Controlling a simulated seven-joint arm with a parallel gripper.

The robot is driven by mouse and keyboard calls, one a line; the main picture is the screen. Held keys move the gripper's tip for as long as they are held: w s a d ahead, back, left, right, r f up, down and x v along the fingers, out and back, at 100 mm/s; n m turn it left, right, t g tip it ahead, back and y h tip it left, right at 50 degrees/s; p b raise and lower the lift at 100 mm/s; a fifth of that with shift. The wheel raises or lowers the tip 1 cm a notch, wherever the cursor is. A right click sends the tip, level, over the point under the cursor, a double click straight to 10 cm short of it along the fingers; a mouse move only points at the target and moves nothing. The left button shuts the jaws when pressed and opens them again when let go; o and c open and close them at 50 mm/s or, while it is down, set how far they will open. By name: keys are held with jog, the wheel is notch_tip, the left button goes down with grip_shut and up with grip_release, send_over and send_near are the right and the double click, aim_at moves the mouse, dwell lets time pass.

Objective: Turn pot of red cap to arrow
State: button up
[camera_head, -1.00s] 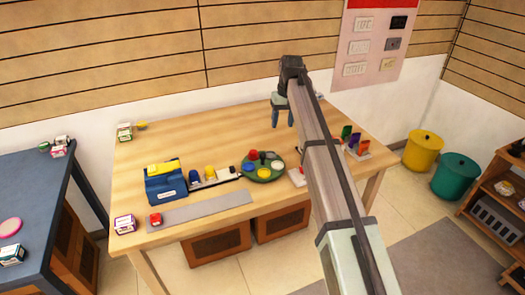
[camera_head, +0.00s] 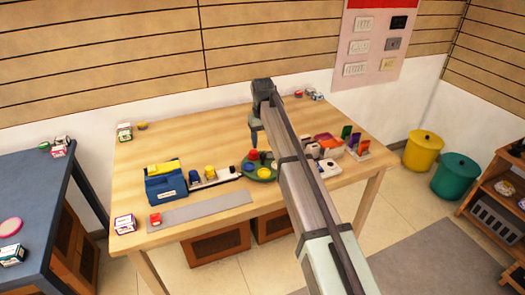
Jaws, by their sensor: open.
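A red-topped pot (camera_head: 254,155) stands at the back of a round green tray (camera_head: 262,179) on the wooden table. A blue pot (camera_head: 249,167) is in front of it on the same tray. Other small pots on the tray are partly hidden by my arm. I cannot make out an arrow at this size. My gripper (camera_head: 255,143) points down just above and behind the red-topped pot, open and apparently empty. Whether its fingertips are clear of the pot or beside it is too small to tell.
Left of the tray are a pale strip (camera_head: 225,174) with a yellow-topped piece (camera_head: 209,171), a blue toolbox (camera_head: 165,185) and a grey mat (camera_head: 200,211). A red container (camera_head: 327,143) and coloured upright cards (camera_head: 355,142) stand to the right.

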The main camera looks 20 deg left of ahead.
aim_at(262, 154)
jog(key=shift+f, duration=2.5)
grip_shut()
